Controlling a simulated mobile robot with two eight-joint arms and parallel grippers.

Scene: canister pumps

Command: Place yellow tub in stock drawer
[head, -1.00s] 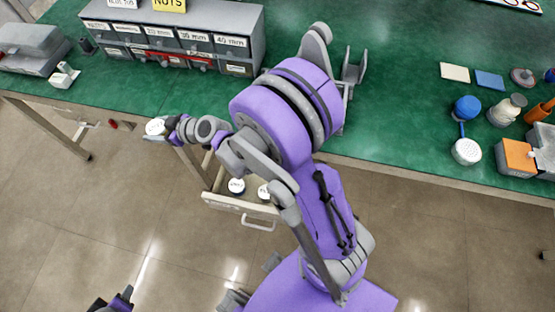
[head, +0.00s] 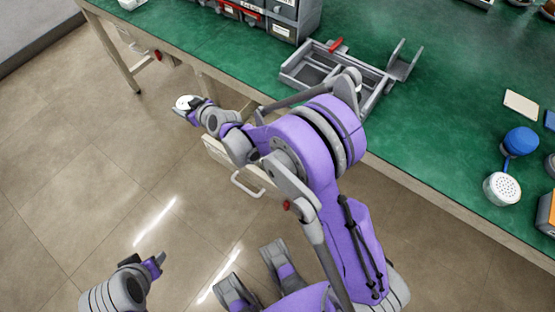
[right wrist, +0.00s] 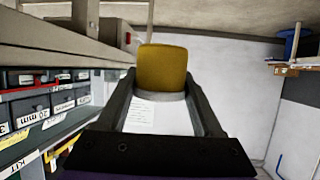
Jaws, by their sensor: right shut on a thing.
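My right gripper (head: 190,107) is shut on the yellow tub, left of the stock drawer in the head view. The tub's round white top (head: 185,102) shows there. In the right wrist view the yellow tub (right wrist: 163,68) sits between the two fingertips of my right gripper (right wrist: 160,90). The stock drawer (head: 228,158) is pulled out under the bench's front edge, with a pale front and a bar handle. My right arm hides most of its inside. My left gripper (head: 152,264) is low at the left, away from the bench; its fingers are unclear.
The green bench (head: 440,130) bears a grey frame (head: 330,68) with a red part, a grey bin unit (head: 283,22), a blue-topped pump (head: 520,141) and a white perforated head (head: 501,188). A red knob (head: 158,55) juts under the bench edge. Open floor lies at left.

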